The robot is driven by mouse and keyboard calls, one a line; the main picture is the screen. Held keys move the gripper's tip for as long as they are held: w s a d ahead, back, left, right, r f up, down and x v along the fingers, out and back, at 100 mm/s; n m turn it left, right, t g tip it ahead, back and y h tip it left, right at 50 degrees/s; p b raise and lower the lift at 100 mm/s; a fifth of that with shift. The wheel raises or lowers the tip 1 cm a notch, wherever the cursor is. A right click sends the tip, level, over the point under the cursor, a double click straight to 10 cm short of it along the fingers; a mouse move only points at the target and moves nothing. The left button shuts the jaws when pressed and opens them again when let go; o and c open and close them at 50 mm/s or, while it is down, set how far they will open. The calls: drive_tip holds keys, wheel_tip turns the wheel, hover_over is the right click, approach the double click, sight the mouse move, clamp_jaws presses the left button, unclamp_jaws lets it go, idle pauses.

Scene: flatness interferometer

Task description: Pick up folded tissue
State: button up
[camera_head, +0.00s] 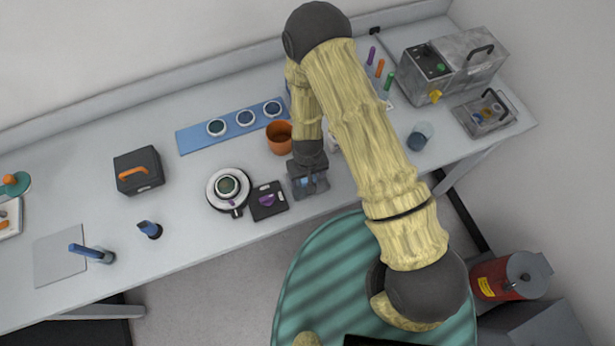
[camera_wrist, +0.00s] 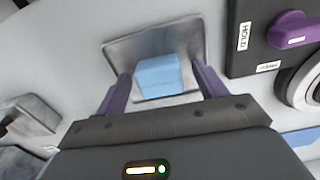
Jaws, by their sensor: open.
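The folded tissue is a light blue block (camera_wrist: 160,76) lying in a shallow grey metal tray (camera_wrist: 125,50), seen in the wrist view. In the head view a small patch of the blue tissue (camera_head: 309,182) shows under my gripper, near the table's front edge. My gripper (camera_wrist: 160,88) is open. Its two purple fingers stand to the left and right of the tissue in the wrist view, with nothing held. Whether the fingers touch the tray or hover just above it, I cannot tell. My gripper and wrist hide part of the tray in the head view.
A black control box with a purple knob (camera_head: 267,200) sits close to the left of the tray. An orange cup (camera_head: 280,138) stands behind. A round white stage (camera_head: 229,187) is farther left. A glass beaker (camera_head: 420,136) stands to the right.

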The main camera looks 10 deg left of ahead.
drive_tip(key=c, duration=1.1)
drive_tip(key=shift+r+b, duration=1.35)
drive_tip(key=shift+r, duration=3.7)
